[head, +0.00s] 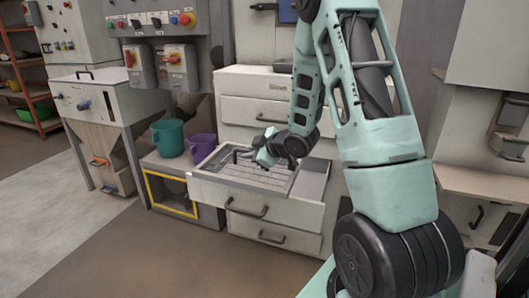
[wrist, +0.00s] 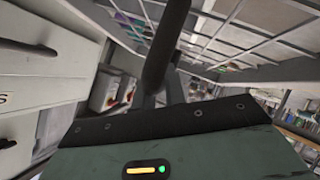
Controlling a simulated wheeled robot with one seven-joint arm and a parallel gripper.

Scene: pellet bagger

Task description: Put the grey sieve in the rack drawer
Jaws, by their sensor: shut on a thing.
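The rack drawer (head: 232,184) stands pulled out from the pale cabinet, with a light slatted floor. My gripper (head: 256,157) is low over the open drawer, reaching in from the right. It is shut on a dark bar that looks like the handle of the grey sieve (head: 222,159). The sieve's grey part shows small at the drawer's left side. I cannot tell whether it touches the drawer floor. In the wrist view a thick dark bar (wrist: 167,45) stands up beyond my gripper's housing; the fingertips are hidden there.
A teal bucket (head: 168,138) and a purple bucket (head: 202,147) stand just left of the drawer, above a yellow-framed opening (head: 171,193). A grey tray (head: 283,66) is on the cabinet top. Floor at front left is clear.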

